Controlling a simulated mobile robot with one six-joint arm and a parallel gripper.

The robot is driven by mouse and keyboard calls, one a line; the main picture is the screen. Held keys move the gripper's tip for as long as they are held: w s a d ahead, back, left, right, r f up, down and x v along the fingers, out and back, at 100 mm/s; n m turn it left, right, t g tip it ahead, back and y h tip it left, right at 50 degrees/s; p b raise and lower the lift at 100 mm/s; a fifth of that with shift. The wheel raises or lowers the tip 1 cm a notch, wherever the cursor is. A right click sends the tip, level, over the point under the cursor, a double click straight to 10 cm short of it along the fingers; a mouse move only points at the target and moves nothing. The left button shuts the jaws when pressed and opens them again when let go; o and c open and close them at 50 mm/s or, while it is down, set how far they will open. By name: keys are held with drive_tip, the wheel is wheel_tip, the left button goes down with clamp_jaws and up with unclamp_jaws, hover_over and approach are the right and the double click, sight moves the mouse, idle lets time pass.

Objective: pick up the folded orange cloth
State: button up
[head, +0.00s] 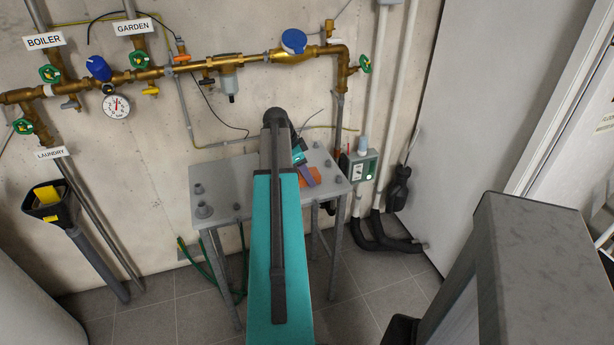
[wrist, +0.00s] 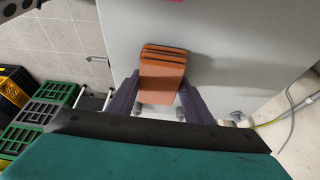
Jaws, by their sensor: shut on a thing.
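The folded orange cloth (wrist: 163,72) lies on the grey table top in the wrist view, with its layered folds at the far end. My gripper (wrist: 160,88) has one dark finger on each side of the cloth, shut on its near part. My arm hides part of the table. I cannot tell whether the cloth is clear of the table top.
The grey table (head: 219,187) stands against the concrete wall, with grey fittings (head: 204,210) at its left end. Brass pipes with valves run above it. A grey-green box (head: 359,167) is at its right. In the wrist view, green and yellow crates (wrist: 38,112) stand at the left.

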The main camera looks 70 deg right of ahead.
drive_tip(key=shift+r, duration=0.25)
drive_tip(key=shift+r+b, duration=0.4)
drive_tip(key=shift+r, duration=1.1)
drive_tip(key=shift+a+r, duration=0.15)
drive_tip(key=shift+a, duration=0.15)
drive_tip(key=s+a+r+b, duration=0.1)
drive_tip(key=a+b, duration=0.1)
drive_tip(key=a, duration=1.3)
drive_tip(key=shift+a+r, duration=0.15)
drive_tip(key=shift+r, duration=0.1)
